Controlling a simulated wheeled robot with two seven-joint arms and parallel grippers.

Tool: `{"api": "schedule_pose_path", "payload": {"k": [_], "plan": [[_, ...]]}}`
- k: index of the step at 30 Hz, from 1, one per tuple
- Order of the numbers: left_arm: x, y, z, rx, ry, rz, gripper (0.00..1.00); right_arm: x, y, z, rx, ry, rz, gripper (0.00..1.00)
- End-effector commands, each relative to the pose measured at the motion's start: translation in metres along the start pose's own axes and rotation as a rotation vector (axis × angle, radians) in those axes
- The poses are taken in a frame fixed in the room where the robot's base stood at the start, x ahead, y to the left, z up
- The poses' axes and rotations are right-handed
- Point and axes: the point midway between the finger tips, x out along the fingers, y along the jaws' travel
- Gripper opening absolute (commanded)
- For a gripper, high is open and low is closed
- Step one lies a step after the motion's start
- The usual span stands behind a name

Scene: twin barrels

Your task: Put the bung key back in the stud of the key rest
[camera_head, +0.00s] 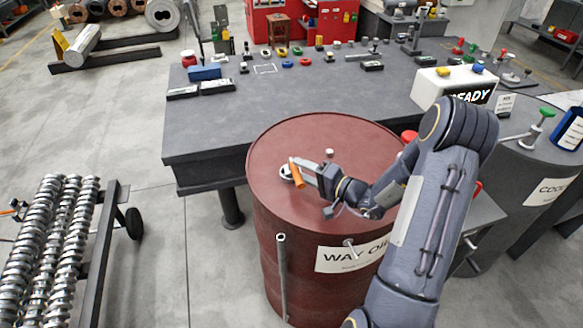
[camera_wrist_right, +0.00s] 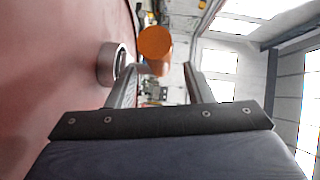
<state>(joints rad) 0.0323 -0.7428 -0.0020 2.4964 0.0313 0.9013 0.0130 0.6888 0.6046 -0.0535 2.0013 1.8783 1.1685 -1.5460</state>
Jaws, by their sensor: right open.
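An orange cylindrical handle (camera_head: 297,173), apparently the bung key's, shows over the top of the red barrel (camera_head: 275,145). It stands beside or over a round metal bung ring (camera_head: 285,172); whether the key sits in the ring I cannot tell. My right gripper (camera_head: 304,170) reaches in from the right, low over the barrel top, and is open. In the right wrist view the orange handle (camera_wrist_right: 155,44) shows end-on at the fingertips, between the two fingers, and the metal ring (camera_wrist_right: 112,63) is to its left. I cannot make out the key rest with certainty. My left gripper is not in view.
A small pale knob (camera_head: 329,153) is on the barrel top near my right wrist. An upright metal tube (camera_head: 281,275) stands at the barrel's front left. The dark bench (camera_head: 300,95) behind holds several small parts. A darker coolant barrel (camera_head: 535,165) is at the right.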

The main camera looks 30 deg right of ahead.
Motion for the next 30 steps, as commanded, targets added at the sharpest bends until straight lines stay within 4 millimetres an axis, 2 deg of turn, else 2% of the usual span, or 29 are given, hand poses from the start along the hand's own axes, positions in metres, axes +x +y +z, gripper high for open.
{"api": "schedule_pose_path", "payload": {"k": [4, 12, 23, 30], "plan": [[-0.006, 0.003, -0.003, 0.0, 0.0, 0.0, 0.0, 0.017, -0.002, 0.0, 0.001, -0.001, -0.001, 0.47], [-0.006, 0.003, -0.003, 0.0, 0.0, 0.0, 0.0, 0.02, 0.0, 0.0, 0.0, 0.0, 0.0, 0.47], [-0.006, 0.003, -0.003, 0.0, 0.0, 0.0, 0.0, 0.02, 0.0, 0.0, 0.0, 0.0, 0.0, 0.0], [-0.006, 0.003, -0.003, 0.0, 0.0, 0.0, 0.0, 0.02, -0.002, 0.0, -0.002, 0.0, -0.004, 0.0]]}}
